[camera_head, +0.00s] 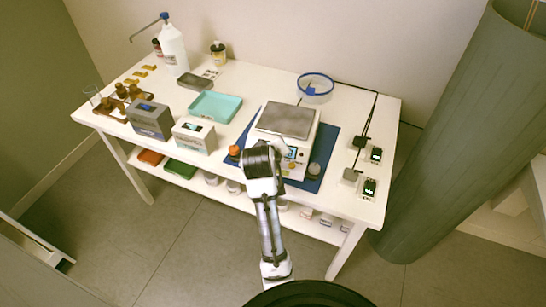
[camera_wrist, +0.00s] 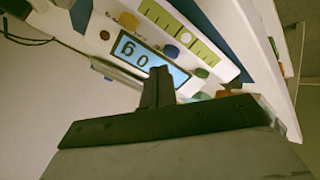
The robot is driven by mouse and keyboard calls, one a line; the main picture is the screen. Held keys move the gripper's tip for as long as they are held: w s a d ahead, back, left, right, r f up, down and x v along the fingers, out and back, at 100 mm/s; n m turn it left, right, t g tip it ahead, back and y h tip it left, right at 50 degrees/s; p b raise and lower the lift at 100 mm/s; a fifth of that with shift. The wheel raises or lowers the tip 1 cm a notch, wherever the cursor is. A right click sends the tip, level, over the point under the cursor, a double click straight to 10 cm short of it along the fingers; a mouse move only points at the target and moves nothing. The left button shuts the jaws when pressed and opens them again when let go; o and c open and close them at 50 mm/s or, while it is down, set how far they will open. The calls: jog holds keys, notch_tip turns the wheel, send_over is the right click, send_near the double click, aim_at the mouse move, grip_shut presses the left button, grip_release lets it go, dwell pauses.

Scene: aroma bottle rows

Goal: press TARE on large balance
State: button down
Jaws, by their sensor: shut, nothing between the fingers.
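The large balance (camera_head: 298,145) is white with a grey square pan (camera_head: 286,119) and stands on a blue mat toward the right of the table. In the wrist view its front panel (camera_wrist: 115,42) is tilted, with a lit display (camera_wrist: 137,52) reading 0 g. Beside the display are an orange button (camera_wrist: 128,20), a blue button (camera_wrist: 171,52) and a green button (camera_wrist: 202,73); I cannot read a TARE label. My gripper (camera_wrist: 160,72) is shut and empty. Its fingertips overlap the display in the picture; contact cannot be told. My arm hides the balance's front left in the head view.
An orange-capped jar (camera_head: 234,152) stands left of my arm and a grey weight (camera_head: 314,170) stands right of it, both close by. A teal tray (camera_head: 215,106) and a smaller balance (camera_head: 194,135) are to the left. Small devices with cables (camera_head: 369,187) lie at right.

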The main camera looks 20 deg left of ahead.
dwell(0.3)
notch_tip(320, 180, up, 5)
jog(key=p, duration=0.5)
dwell(0.7)
